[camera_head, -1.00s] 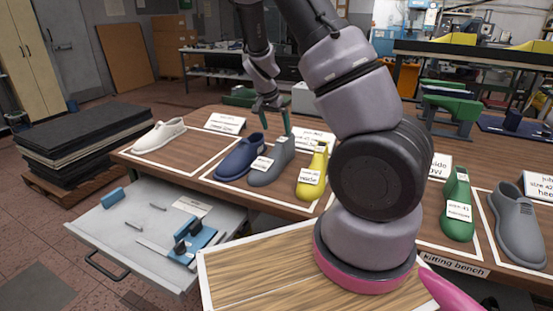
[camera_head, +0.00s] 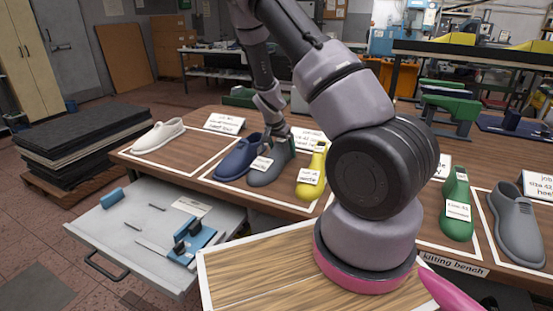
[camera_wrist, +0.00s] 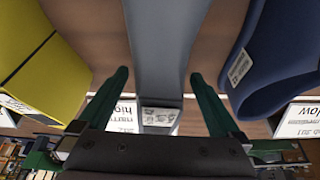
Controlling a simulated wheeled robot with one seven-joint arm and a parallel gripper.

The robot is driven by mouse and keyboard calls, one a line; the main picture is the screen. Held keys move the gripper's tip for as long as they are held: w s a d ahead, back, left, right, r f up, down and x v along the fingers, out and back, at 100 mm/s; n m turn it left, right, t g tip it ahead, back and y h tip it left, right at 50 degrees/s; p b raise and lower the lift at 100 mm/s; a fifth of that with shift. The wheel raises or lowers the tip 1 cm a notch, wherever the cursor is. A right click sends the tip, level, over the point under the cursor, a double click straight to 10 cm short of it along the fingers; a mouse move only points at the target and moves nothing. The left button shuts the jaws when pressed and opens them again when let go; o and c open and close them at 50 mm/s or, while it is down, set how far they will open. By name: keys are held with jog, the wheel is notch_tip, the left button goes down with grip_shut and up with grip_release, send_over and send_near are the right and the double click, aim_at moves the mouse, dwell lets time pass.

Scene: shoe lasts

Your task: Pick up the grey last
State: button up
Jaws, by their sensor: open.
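The grey last (camera_head: 268,174) stands on the kitting bench between a blue last (camera_head: 236,163) and a yellow last (camera_head: 310,178), with a small white label on it. My gripper (camera_head: 278,138) is at its heel end, and the fingers are hard to make out in the head view. In the wrist view the grey last (camera_wrist: 165,45) runs between my two green fingers (camera_wrist: 160,76), with a visible gap on each side. The gripper is open and holds nothing. The yellow last (camera_wrist: 35,55) is on the left there, the blue last (camera_wrist: 270,60) on the right.
A white last (camera_head: 159,136) stands at the bench's left. A green last (camera_head: 457,205) and a larger grey shoe form (camera_head: 517,230) stand at the right. White cards stand behind the lasts. An open drawer (camera_head: 125,235) juts out in front. A wooden tray (camera_head: 265,275) is near me.

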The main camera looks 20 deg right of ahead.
grip_shut()
jog(key=shift+r, duration=0.1)
